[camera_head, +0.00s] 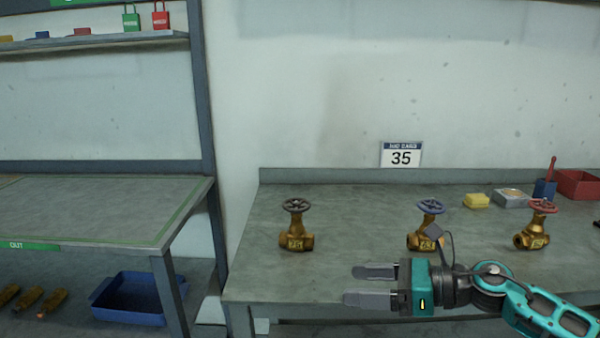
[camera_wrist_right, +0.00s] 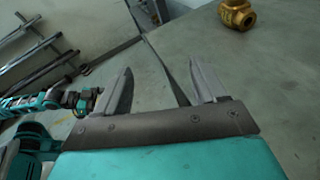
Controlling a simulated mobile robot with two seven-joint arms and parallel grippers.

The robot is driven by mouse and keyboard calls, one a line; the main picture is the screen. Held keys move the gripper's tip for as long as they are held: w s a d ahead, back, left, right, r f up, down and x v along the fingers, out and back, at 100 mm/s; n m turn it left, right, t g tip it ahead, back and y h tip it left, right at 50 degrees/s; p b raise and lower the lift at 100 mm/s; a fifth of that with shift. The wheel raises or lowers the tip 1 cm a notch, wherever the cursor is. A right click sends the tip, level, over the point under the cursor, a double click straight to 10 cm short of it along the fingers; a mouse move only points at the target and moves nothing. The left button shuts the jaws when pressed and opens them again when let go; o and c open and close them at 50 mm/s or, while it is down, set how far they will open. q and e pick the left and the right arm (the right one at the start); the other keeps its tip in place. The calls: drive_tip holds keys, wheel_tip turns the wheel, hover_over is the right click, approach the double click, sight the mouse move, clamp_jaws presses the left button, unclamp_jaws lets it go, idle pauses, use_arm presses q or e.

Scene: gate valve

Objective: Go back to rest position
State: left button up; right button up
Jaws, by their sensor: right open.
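My right gripper (camera_head: 370,285) is open and empty in front of the grey workbench (camera_head: 350,210), its fingers pointing left in the head view. It also shows in the right wrist view (camera_wrist_right: 160,85) with nothing between its fingers. Three brass gate valves stand on the bench. The left valve (camera_head: 296,238) has a dark handwheel, the middle valve (camera_head: 420,240) a blue one, and the right valve (camera_head: 535,236) a red one. One brass valve (camera_wrist_right: 237,14) shows at the top of the right wrist view. My left gripper is not seen in the head view.
A yellow block (camera_head: 477,201), a grey box (camera_head: 511,197) and a red bin (camera_head: 577,184) stand at the back right. A second table (camera_head: 100,205) is at the left, with a blue tray (camera_head: 135,300) below. The left bench top is clear.

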drive_tip(key=s+a+f+m+t+y, duration=0.25)
drive_tip(key=a+m+t, duration=0.2)
drive_tip(key=m, duration=0.85)
use_arm(q)
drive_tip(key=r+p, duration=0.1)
drive_tip(key=p, duration=0.1)
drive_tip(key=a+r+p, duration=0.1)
drive_tip(key=p, duration=0.1)
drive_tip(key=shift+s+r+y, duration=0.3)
use_arm(e)
drive_tip(key=s+d+f+m+h, duration=0.6)
drive_tip(key=s+f+m, duration=0.3)
drive_tip(key=m, duration=0.7)
drive_tip(key=s+d+f+m+t+h, duration=0.1)
drive_tip(key=s+d+f+m+h, duration=0.4)
drive_tip(key=m, duration=1.2)
drive_tip(key=s+f+h, duration=0.3)
drive_tip(key=f+h, duration=0.1)
drive_tip(key=f, duration=0.1)
drive_tip(key=shift+s+d, duration=0.4)
